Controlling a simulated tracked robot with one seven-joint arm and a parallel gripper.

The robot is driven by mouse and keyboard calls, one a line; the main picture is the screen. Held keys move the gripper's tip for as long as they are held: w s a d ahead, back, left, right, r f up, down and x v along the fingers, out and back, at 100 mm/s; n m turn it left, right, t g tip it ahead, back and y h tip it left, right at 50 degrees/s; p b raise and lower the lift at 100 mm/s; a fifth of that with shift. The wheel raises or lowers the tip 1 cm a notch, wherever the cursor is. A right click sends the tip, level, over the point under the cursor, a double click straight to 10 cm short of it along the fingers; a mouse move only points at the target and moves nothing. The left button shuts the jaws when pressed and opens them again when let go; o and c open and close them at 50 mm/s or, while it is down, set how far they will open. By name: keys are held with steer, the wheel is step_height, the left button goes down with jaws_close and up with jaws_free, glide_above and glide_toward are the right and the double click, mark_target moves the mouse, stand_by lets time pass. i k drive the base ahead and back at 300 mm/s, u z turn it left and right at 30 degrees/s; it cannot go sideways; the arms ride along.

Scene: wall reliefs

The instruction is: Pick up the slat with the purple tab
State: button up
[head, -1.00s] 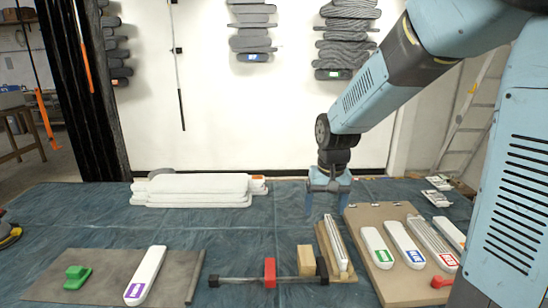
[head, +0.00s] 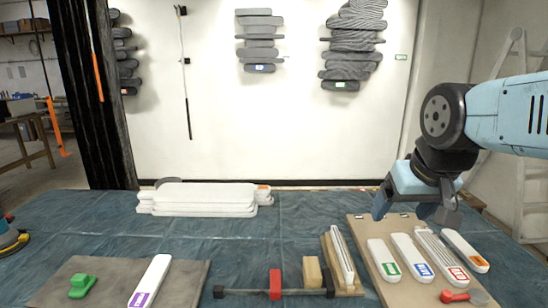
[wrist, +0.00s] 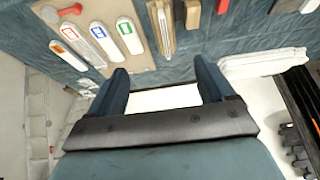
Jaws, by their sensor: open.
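The white slat with the purple tab (head: 152,281) lies on the grey mat at the front left in the head view, its tab at the near end. It does not show clearly in the wrist view. My gripper (head: 410,212) is above the back of the tan board, far to the right of that slat. In the wrist view my gripper (wrist: 165,85) has its two fingers wide apart with nothing between them.
The tan board (head: 380,258) holds slats with green (head: 384,258), blue (head: 411,256), red and orange tabs. A clamp with a red block (head: 275,283) and wooden pieces stand mid-front. A green block (head: 82,287) lies on the grey mat (head: 195,275). White slats (head: 205,197) are stacked behind.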

mark_target(145, 295)
steer(key=z, duration=0.2)
steer(key=k, duration=1.25)
steer(key=u, duration=1.2)
steer(key=i, duration=1.05)
